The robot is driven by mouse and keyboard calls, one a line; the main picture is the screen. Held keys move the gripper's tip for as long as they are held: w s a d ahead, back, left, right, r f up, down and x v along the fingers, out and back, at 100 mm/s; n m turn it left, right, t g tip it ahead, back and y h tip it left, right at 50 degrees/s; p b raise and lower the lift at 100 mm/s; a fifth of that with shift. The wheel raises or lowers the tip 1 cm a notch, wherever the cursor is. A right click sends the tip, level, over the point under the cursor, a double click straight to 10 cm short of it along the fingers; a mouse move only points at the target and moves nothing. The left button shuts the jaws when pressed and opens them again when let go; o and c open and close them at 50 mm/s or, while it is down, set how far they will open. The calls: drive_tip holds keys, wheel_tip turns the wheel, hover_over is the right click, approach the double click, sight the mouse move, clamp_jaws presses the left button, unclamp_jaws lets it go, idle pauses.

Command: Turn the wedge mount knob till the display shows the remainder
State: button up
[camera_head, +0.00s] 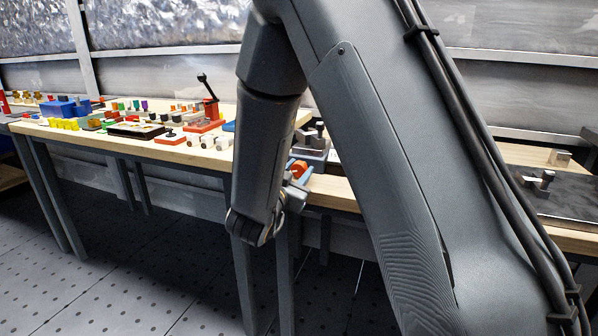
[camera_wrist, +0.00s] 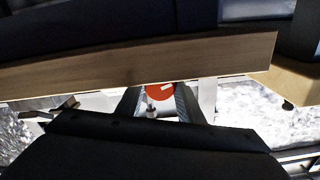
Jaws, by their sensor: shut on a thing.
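The orange-red knob (camera_head: 299,169) shows at the table's front edge, just right of my forearm. It also shows in the wrist view (camera_wrist: 160,91), round with a small pale mark on its face. My gripper (camera_head: 297,174) is at the knob, partly hidden behind my arm. In the wrist view its two fingers (camera_wrist: 158,101) stand on either side of the knob, shut on it. A dark grey metal mount (camera_head: 312,147) stands on the table just behind the knob. I cannot make out a display or its reading in either view.
The wooden table (camera_head: 335,190) runs across the view, with its front edge close to my gripper. Several coloured blocks, a red lever stand (camera_head: 208,112) and a blue box (camera_head: 62,108) stand on the left. A dark plate with metal parts (camera_head: 570,195) lies on the right.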

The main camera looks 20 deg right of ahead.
drive_tip(key=o, duration=1.1)
drive_tip(key=shift+p+v, duration=0.35)
drive_tip(key=shift+v, duration=3.55)
